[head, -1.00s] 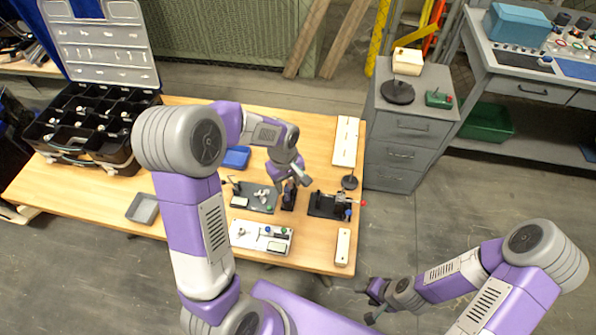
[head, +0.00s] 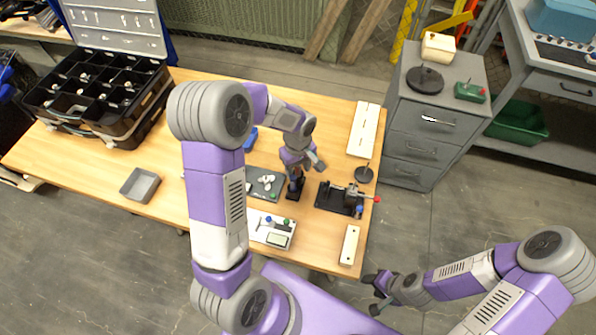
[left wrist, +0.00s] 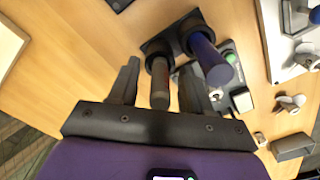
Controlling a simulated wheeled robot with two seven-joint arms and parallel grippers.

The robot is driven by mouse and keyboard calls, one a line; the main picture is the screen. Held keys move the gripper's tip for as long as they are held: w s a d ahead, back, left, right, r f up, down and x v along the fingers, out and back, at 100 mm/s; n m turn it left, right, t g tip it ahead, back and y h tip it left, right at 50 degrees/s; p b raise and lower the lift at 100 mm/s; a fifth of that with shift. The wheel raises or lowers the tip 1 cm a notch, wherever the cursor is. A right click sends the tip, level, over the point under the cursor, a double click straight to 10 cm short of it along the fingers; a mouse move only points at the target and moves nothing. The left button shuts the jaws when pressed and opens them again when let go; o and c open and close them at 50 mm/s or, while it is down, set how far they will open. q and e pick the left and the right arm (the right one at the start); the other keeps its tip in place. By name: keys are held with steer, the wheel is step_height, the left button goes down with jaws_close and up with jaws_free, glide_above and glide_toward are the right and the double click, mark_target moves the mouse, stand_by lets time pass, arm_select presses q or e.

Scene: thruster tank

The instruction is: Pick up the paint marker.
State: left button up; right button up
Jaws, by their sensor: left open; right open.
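In the left wrist view a slim grey pen-like cylinder with a reddish band (left wrist: 159,86), which looks like the paint marker, stands in a black two-hole stand (left wrist: 163,42). A thicker blue-handled tool (left wrist: 208,58) stands in the other hole, just to the right. My left gripper (left wrist: 157,84) is open, its fingers either side of the grey cylinder with gaps showing. In the head view the left gripper (head: 303,168) hangs over the stand (head: 294,189) and hides most of the cylinder. My right gripper (head: 374,291) is open and empty, off the table's front edge.
A black fixture with a red knob (head: 335,199) stands right of the stand. A grey board with small parts (head: 258,190) and a white panel (head: 258,229) lie left and in front. A grey tray (head: 140,186) and black organizer case (head: 75,118) are further left.

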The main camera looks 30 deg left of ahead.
arm_select(q)
jaws_close()
stand_by(0.4)
step_height(320, 180, up, 10)
steer(key=p, duration=0.2)
steer(key=shift+p, duration=0.35)
